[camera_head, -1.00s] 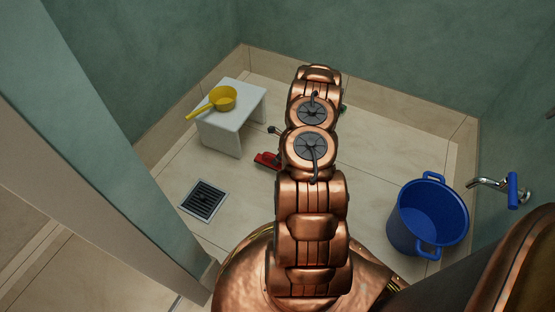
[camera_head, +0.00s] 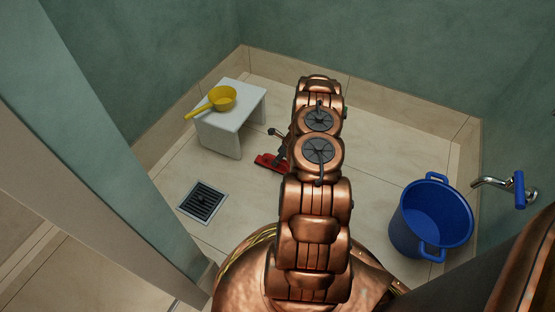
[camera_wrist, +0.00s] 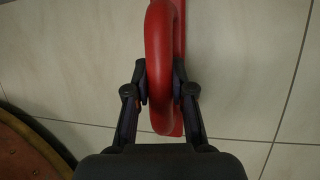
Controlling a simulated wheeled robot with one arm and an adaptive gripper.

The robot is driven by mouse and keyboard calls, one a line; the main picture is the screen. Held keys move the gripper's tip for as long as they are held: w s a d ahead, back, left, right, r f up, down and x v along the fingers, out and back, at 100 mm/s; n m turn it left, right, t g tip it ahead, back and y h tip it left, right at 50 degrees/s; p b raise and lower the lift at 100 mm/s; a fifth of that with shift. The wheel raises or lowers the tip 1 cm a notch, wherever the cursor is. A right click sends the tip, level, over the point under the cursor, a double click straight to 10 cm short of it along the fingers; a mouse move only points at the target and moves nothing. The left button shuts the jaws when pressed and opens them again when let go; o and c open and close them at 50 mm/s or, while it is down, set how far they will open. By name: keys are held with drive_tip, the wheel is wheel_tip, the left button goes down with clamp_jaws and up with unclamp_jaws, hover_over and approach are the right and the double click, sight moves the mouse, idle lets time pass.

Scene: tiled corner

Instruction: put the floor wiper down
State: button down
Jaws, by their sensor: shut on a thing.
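The floor wiper is red. In the wrist view its rounded loop handle (camera_wrist: 160,60) stands between the two dark fingers of my gripper (camera_wrist: 160,88), which is shut on it. A straight red part shows behind the loop. In the head view a red part of the wiper (camera_head: 270,162) shows low over the tiled floor, just left of my arm. My arm hides the rest of it and most of my gripper. I cannot tell whether the wiper touches the floor.
A white stool (camera_head: 228,135) with a yellow dipper (camera_head: 223,98) on it stands at the back left. A floor drain (camera_head: 203,202) lies in front of it. A blue bucket (camera_head: 431,215) stands at the right under a wall tap (camera_head: 495,183). Floor between stool and drain is bare.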

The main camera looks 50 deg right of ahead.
drive_tip(key=shift+f, duration=0.15)
drive_tip(key=c, duration=1)
unclamp_jaws()
